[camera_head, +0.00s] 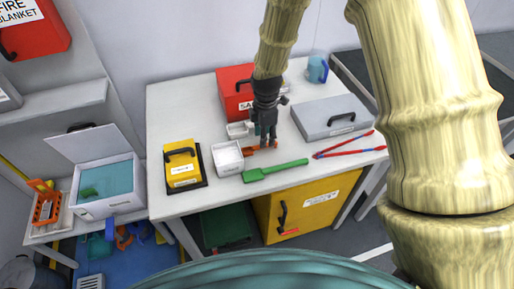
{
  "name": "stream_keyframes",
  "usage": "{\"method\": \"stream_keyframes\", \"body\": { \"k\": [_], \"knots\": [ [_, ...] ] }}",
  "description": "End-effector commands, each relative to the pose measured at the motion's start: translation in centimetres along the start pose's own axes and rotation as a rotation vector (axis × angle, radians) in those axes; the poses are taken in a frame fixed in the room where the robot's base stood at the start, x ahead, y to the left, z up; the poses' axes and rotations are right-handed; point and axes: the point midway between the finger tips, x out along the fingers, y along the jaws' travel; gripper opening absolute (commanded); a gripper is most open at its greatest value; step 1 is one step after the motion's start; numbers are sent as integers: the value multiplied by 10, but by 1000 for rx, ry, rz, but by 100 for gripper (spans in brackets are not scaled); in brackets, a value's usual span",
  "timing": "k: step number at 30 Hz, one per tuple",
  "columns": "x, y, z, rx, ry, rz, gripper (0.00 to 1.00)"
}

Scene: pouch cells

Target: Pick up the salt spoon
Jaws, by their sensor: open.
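A green long-handled tool (275,170) lies flat on the white table near its front edge, its broader end to the left. A small orange item (252,150) lies behind it, partly hidden by my gripper. No readable label shows which of the two is the salt spoon. My gripper (265,140) is open, pointing down right over the orange item. I cannot tell whether its fingers touch or surround that item. It is behind the green tool and apart from it.
White open boxes (229,158) stand just left of my gripper. A red labelled box (232,82) is behind it, and a grey case (330,118) is to the right. Red and blue long-handled tools (345,150) lie at the right. A yellow box (181,165) stands at the table's left.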

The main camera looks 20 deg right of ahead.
Motion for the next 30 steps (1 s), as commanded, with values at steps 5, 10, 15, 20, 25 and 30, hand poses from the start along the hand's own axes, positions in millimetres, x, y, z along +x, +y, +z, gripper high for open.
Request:
{"method": "stream_keyframes", "body": {
  "k": [5, 10, 15, 20, 25, 30],
  "knots": [
    [15, 1, -1, 1, 0, -4, 41],
    [31, 3, -2, 1, 0, -3, 41],
    [43, 3, -2, -1, 0, -2, 41],
    [47, 3, -2, -1, 0, -2, 41],
    [47, 3, -2, -1, 0, -2, 41],
    [46, 3, -2, 0, 0, -1, 10]
  ]
}}
